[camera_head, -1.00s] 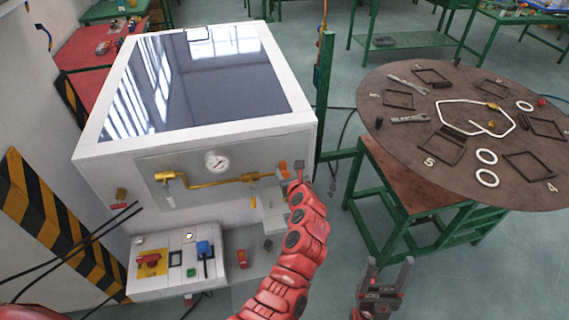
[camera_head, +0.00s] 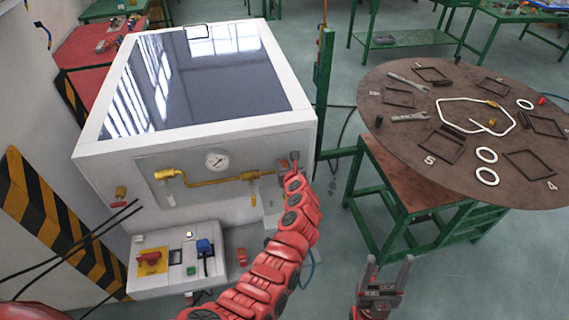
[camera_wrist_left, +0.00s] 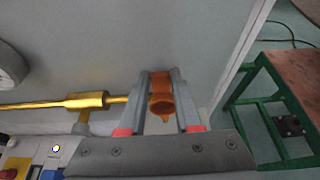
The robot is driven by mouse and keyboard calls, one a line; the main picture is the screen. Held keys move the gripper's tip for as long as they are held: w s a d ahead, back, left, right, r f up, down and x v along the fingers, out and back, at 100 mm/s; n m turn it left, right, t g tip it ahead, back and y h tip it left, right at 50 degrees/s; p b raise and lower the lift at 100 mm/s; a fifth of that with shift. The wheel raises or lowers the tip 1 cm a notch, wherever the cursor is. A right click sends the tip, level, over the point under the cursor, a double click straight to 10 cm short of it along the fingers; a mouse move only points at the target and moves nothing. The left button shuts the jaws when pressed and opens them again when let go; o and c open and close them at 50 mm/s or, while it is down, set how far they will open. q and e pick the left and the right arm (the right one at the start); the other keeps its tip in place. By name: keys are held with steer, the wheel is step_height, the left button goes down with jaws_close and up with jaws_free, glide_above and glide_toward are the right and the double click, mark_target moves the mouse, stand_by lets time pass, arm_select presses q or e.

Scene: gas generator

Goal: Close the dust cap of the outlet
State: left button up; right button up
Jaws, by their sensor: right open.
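The outlet is an orange fitting (camera_wrist_left: 161,103) at the right end of the brass pipe (camera_head: 215,182) on the white cabinet's front. In the left wrist view a round orange end faces me, with a small tab below it and an orange piece above. I cannot tell which part is the dust cap. My left gripper (camera_head: 293,163) is at this fitting. Its two fingers (camera_wrist_left: 163,85) flank the orange part closely; whether they press on it is unclear. In the head view my left arm and gripper largely hide the outlet. My right gripper (camera_head: 388,265) is open and empty, low beside the round table.
A pressure gauge (camera_head: 216,160) sits above the pipe. A control box (camera_head: 178,262) with red and blue switches is below. The round brown table (camera_head: 400,150) on the right holds frames, rings and wrenches. A green post (camera_head: 323,110) stands right of the cabinet.

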arm_select(q)
jaws_close()
stand_by(1.0)
